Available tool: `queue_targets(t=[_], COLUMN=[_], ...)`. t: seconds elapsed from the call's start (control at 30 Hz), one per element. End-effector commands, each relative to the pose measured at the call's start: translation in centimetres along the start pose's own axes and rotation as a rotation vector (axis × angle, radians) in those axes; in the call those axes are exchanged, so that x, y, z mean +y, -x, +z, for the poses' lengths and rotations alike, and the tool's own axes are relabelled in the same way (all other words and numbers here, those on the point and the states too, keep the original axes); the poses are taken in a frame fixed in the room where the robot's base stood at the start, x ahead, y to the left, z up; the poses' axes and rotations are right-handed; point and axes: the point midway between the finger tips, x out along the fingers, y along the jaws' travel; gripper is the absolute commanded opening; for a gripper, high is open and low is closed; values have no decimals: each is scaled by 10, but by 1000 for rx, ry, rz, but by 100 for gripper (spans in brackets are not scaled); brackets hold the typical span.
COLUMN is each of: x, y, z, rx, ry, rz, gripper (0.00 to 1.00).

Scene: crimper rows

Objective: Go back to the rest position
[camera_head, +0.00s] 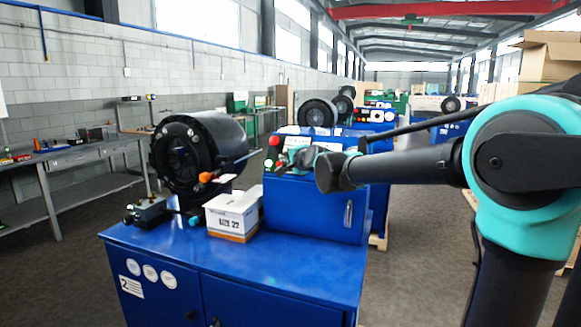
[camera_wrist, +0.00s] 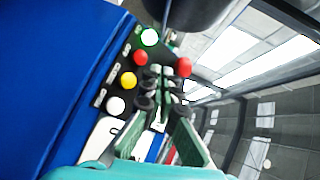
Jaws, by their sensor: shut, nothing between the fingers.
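My gripper (camera_head: 296,158) is at the end of my arm, which reaches in from the right in the head view. It is in front of the control panel on the blue cabinet (camera_head: 312,210), and is small and partly hidden there by my wrist. In the wrist view my gripper (camera_wrist: 161,78) is shut and empty, its fingertips close to the button panel (camera_wrist: 108,78). The panel has a lit green button (camera_wrist: 149,37), a red button (camera_wrist: 140,57), a yellow button (camera_wrist: 128,80) and a white button (camera_wrist: 115,106). A red knob (camera_wrist: 184,67) shows beside the fingertips. Contact cannot be told.
A black crimper head (camera_head: 182,155) stands on the blue bench (camera_head: 170,245). A white and brown box (camera_head: 233,215) sits between it and the cabinet. A grey workbench (camera_head: 70,155) is at the left. Cardboard boxes (camera_head: 548,60) are at the right. The aisle floor (camera_head: 425,235) looks clear.

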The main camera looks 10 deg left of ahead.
Motion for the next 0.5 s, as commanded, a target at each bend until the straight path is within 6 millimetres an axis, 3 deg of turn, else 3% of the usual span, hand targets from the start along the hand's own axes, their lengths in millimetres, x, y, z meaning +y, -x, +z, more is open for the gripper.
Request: queue_targets(t=[0.33,0.43,0.5], x=[6,31,61], y=[3,17,33], z=[-3,-13,-24], rx=[1,4,3], ry=[15,74,146], rz=[11,58,116], gripper=[0,0,0])
